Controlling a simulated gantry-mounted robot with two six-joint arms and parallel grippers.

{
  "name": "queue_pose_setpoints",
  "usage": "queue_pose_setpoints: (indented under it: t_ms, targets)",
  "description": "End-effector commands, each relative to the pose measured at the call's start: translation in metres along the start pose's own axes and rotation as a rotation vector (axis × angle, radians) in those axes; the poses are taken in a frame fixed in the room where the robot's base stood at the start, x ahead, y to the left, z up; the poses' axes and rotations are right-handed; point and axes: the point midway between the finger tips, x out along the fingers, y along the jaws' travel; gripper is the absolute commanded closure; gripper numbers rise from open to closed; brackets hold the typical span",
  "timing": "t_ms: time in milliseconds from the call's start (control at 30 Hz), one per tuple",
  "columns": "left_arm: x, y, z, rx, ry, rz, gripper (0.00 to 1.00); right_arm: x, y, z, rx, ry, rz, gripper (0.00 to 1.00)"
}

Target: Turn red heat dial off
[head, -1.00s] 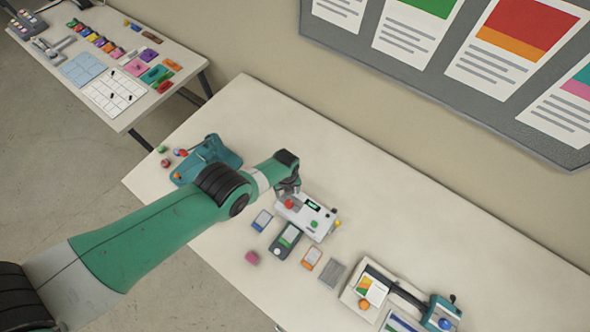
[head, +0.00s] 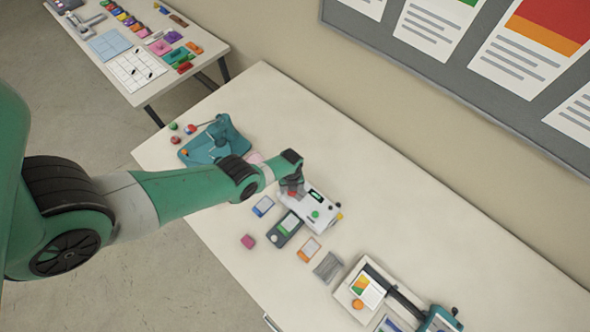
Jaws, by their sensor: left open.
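The laminator (head: 315,214) is a small white box on the long table, with a dark green display, a green button and a yellow knob at its right end. The red heat dial (head: 292,194) is on its left end, mostly hidden by my gripper. My left gripper (head: 293,192) is open, pointing down right at the dial, its fingers around or just above it; I cannot tell whether they touch it. My right gripper is not in view.
Cards and a dark handheld device (head: 285,230) lie in front of the laminator. A teal tool (head: 217,140) stands to the left and a paper trimmer (head: 392,290) to the right. The table behind the laminator is clear. A pinboard hangs on the wall.

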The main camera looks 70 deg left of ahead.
Motion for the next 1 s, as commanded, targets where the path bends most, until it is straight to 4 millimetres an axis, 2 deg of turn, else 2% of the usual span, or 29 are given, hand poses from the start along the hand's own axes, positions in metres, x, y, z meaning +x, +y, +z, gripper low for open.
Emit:
queue_pose_setpoints:
  t_ms: [233,267,667,1000]
  targets:
    - [-0.0001,-0.0001,0.0,0.0,0.0,0.0,0.25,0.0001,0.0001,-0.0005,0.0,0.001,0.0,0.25]
    - [-0.0001,-0.0001,0.0,0.0,0.0,0.0,0.29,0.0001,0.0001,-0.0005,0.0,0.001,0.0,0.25]
    - [-0.0001,-0.0002,0.0,0.0,0.0,0.0,1.0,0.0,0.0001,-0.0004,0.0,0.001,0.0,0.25]
    - [-0.0001,-0.0002,-0.0001,-0.026,0.0,0.0,1.0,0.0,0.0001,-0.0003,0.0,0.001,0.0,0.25]
